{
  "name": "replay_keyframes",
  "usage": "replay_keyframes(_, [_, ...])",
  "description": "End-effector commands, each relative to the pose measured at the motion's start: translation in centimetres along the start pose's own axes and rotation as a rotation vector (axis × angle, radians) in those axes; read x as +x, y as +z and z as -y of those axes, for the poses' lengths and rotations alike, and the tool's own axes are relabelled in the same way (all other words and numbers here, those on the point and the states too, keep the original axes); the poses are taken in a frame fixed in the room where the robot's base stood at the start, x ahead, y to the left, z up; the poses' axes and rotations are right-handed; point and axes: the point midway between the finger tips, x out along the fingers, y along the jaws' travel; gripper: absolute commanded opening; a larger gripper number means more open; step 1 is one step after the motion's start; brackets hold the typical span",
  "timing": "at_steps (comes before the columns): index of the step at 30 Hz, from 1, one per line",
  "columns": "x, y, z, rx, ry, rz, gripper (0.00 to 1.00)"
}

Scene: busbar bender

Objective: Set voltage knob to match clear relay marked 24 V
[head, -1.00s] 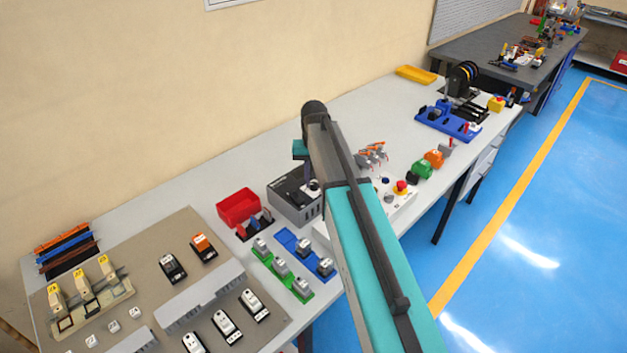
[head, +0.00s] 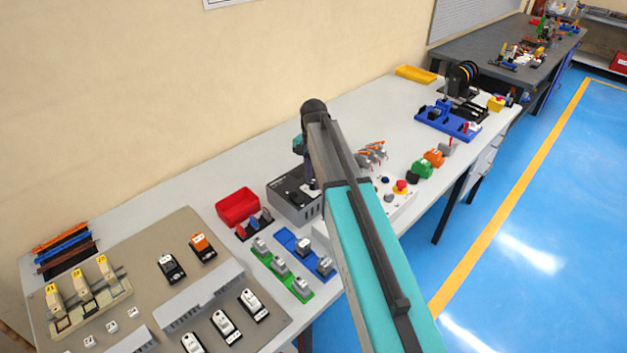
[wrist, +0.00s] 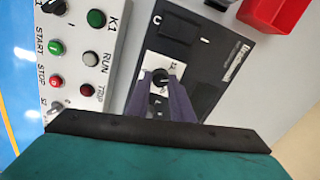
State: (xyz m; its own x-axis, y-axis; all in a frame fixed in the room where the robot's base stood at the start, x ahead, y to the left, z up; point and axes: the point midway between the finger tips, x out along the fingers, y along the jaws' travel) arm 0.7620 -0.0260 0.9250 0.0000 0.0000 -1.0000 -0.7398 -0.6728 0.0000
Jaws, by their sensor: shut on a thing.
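The voltage knob (wrist: 160,77) is a small black knob on a white dial plate, set in the black panel (wrist: 212,57) of a grey box. My gripper (wrist: 162,84) has its purple fingers shut around the knob in the wrist view. The dial marks are partly hidden by the fingers and too small to read. In the head view the grey box (head: 293,207) stands mid-bench, with my arm over its right side. Several pale relays, such as one on a blue base (head: 303,245), sit in front of it. Their markings are unreadable, so I cannot tell the 24 V one.
A red bin (head: 237,206) stands left of the grey box. A white control box (wrist: 75,70) with labelled buttons is close beside it. A beige board (head: 150,262) with several devices fills the bench's left end. The bench behind the box is clear.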

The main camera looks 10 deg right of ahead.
Motion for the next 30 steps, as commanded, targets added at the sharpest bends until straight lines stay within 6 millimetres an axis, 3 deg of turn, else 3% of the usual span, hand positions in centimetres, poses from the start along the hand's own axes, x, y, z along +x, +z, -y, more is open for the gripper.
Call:
replay_keyframes(15, [-0.02,-0.04,-0.06,0.392,0.000,-0.002,0.00])
replay_keyframes(30, [-0.04,-0.03,-0.06,0.471,0.000,-0.002,0.00])
